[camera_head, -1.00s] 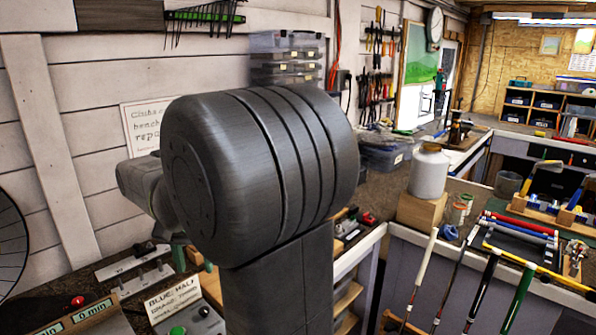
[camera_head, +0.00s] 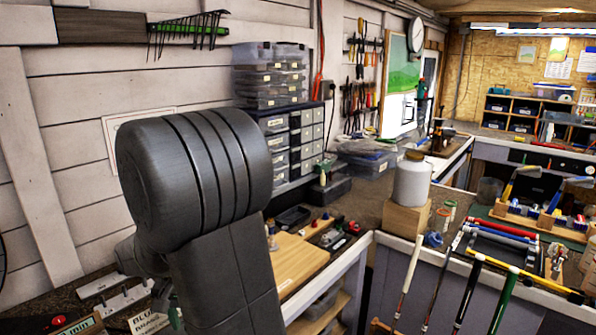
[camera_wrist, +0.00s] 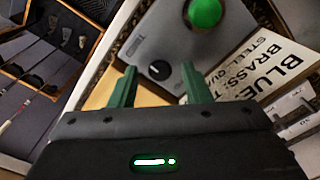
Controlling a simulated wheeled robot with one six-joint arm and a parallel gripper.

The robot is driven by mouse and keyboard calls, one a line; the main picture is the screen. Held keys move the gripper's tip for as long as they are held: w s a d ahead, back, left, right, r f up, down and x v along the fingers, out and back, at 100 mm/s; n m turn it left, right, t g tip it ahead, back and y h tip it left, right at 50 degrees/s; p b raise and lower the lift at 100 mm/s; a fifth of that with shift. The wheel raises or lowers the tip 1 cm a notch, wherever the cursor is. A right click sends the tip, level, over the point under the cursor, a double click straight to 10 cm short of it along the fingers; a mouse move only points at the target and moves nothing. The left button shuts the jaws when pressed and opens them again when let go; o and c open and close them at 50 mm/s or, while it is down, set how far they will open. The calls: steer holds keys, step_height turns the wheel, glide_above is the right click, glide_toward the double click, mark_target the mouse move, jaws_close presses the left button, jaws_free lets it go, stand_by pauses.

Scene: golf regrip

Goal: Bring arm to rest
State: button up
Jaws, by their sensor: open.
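My gripper (camera_wrist: 158,86) shows in the wrist view with its two green fingers apart and nothing between them. Below and beyond the fingers is a grey control box with a green button (camera_wrist: 205,12) and a black knob (camera_wrist: 159,70). A white sign (camera_wrist: 268,62) with "BLUE" and "BRASS" lettering lies to its right. In the head view my own dark arm fills the left middle and hides most of the gripper and part of the bench.
A white jar (camera_head: 412,180) stands on a wooden block (camera_head: 406,218) on the bench. Golf clubs lean along the front edge at right. A drawer cabinet (camera_head: 290,146) stands by the wall. A wooden board (camera_head: 297,262) lies right of my arm.

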step_height(320, 180, up, 14)
step_height(320, 180, down, 14)
steer(key=shift+r, duration=0.1)
steer(key=shift+n, duration=0.3)
steer(key=n, duration=0.3)
steer(key=shift+n, duration=0.4)
steer(key=n, duration=1)
steer(key=shift+n, duration=2.4)
